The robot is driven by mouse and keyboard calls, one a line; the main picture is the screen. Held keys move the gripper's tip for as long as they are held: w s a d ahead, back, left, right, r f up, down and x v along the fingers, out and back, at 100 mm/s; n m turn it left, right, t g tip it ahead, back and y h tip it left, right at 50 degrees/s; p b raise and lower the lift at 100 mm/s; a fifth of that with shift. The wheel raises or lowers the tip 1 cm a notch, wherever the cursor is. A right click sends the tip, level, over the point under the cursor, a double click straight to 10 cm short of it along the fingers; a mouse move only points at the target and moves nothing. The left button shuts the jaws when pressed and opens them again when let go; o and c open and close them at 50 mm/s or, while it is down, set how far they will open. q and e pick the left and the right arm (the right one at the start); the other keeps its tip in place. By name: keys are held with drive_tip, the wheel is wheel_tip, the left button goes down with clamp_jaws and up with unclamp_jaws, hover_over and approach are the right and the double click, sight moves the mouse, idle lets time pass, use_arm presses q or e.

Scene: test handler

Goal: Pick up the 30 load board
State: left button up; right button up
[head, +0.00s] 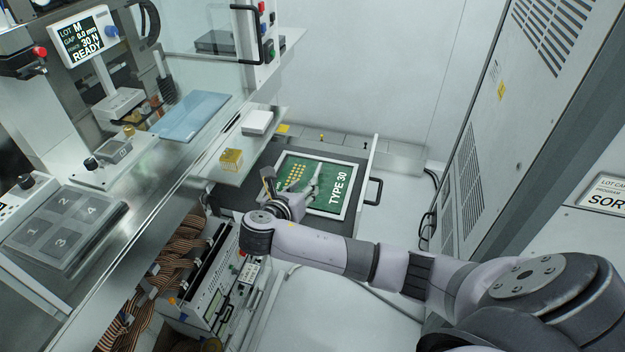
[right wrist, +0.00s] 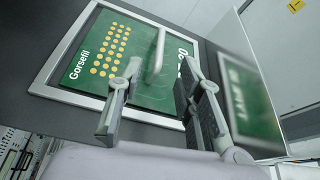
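The 30 load board (head: 340,172) is a green board in a white frame, marked "TYPE 30", with a patch of gold dots. It lies flat in an open dark drawer (head: 364,222). It also fills much of the right wrist view (right wrist: 85,97), where a grey bar handle (right wrist: 157,50) stands up from it. My right gripper (head: 286,184) is over the board's near left part. In the right wrist view the right gripper (right wrist: 160,68) has its fingers spread, with the handle beyond and between the tips, apparently not touched. My left gripper is out of view.
The drawer's front wall (head: 370,160) with a black handle stands right of the board. A tall grey cabinet (head: 490,130) stands at the right.

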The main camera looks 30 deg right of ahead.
sight(316, 174)
drive_tip(key=x, duration=0.4)
drive_tip(key=shift+w+d+f+p, duration=0.1)
drive_tip(key=shift+w+d+p, duration=0.1)
drive_tip(key=shift+p, duration=0.15)
drive_tip(key=p+x, duration=0.1)
drive_tip(key=x, duration=0.3)
drive_tip(key=shift+d+f+p, duration=0.2)
drive_tip(key=shift+p, duration=0.1)
drive_tip(key=shift+w+d+f, duration=0.2)
drive_tip(key=shift+d+f, duration=0.05)
drive_tip(key=shift+d, duration=0.05)
drive_tip(key=shift+c, duration=0.4)
clamp_jaws()
